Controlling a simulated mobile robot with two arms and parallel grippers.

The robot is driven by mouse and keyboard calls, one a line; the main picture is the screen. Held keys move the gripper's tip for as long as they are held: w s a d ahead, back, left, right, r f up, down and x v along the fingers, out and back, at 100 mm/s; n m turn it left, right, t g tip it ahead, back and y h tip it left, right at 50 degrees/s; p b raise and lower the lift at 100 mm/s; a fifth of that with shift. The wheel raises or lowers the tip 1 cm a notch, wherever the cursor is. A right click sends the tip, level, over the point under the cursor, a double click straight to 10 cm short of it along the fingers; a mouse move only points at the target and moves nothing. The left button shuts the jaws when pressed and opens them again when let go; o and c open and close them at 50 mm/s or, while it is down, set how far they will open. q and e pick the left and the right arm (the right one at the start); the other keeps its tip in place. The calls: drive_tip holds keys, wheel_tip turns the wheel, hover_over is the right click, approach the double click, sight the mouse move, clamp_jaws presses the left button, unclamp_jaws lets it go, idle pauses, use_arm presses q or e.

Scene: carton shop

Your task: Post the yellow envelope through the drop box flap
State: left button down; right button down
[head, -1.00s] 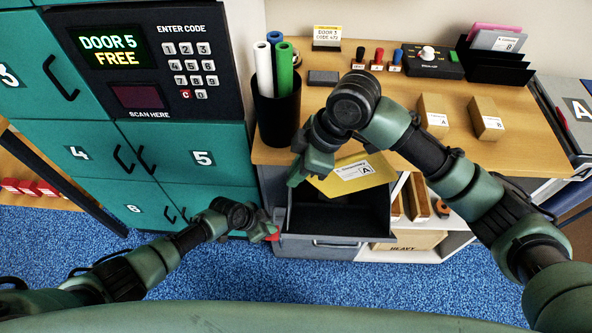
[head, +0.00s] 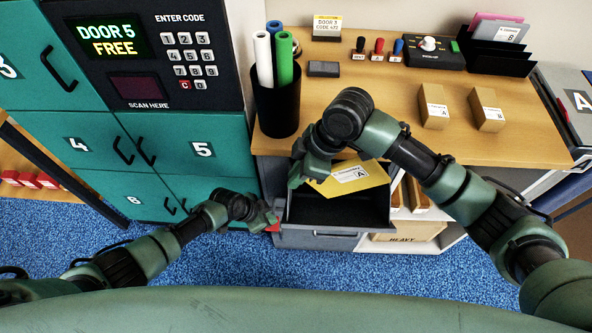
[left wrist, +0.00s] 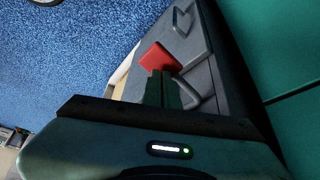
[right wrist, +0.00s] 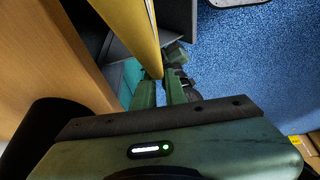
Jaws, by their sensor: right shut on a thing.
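The yellow envelope (head: 372,180), with a white label marked A, is tilted over the open grey drop box flap (head: 322,238) under the counter's front edge. Its lower edge overlaps the dark opening in the head view; I cannot tell how deep it reaches. My right gripper (head: 304,181) is shut on the envelope's left end. The envelope also shows between the fingers in the right wrist view (right wrist: 134,28). My left gripper (head: 268,219) is at the flap's left side, beside a red piece (left wrist: 160,57). Its fingers look closed together, near a grey handle (left wrist: 190,92); contact is unclear.
Teal lockers (head: 180,140) with a keypad stand at the left. A black bin with rolled tubes (head: 277,108) stands on the wooden counter (head: 375,110) behind my right gripper. Small cartons (head: 434,108), stamps and a black organizer are farther right. Blue carpet is clear in front.

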use_arm(q)
drive_tip(key=shift+s, duration=0.1)
use_arm(e)
drive_tip(key=shift+f, duration=0.1)
drive_tip(key=c, duration=1.4)
unclamp_jaws()
drive_tip(key=shift+o, duration=0.2)
wheel_tip(320, 180, up, 8)
idle(0.6)
